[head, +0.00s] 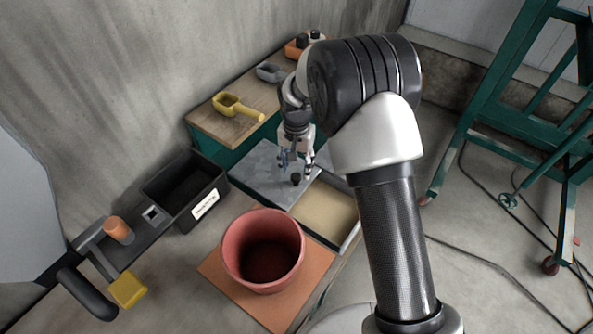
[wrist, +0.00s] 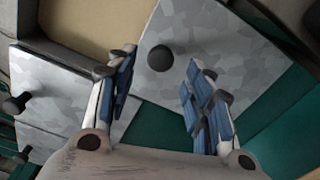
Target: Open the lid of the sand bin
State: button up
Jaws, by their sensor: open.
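The sand bin (head: 350,237) stands behind the red bucket, its tan sand (head: 323,211) uncovered on the right. Its flat grey metal lid (head: 262,163) lies to the left of the exposed sand, turned askew; the wrist view also shows the lid (wrist: 205,45) next to the sand (wrist: 85,20). A black round knob (head: 296,180) stands up from the lid. My gripper (head: 296,168) is open just above the lid near the knob. In the wrist view the knob (wrist: 160,58) shows beyond the gap between the spread fingers, with no finger seen closed on it.
A red bucket (head: 263,248) stands on an orange mat in front. A black labelled box (head: 187,190) is at left. A wooden shelf behind carries a yellow scoop (head: 232,107) and a grey scoop (head: 270,72). A green frame (head: 500,100) stands at right.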

notch_tip(320, 180, up, 9)
jog(key=shift+f, duration=0.2)
dwell(0.4)
jog(key=s+d+r+n+t, duration=0.1)
jog(key=s+d+r, duration=0.3)
jog(key=s+r, duration=0.3)
jog(key=s+d+r+n+t, duration=0.1)
jog(key=s+d+r, duration=0.35)
jog(key=r, duration=0.45)
jog(key=s+d+n+t, duration=0.1)
jog(key=s+d, duration=0.1)
jog(key=s, duration=0.8)
jog(key=s+d+n+t, duration=0.1)
jog(key=s+d, duration=0.2)
jog(key=s, duration=0.7)
jog(key=shift+r+t, duration=0.3)
jog(key=shift+r, duration=0.15)
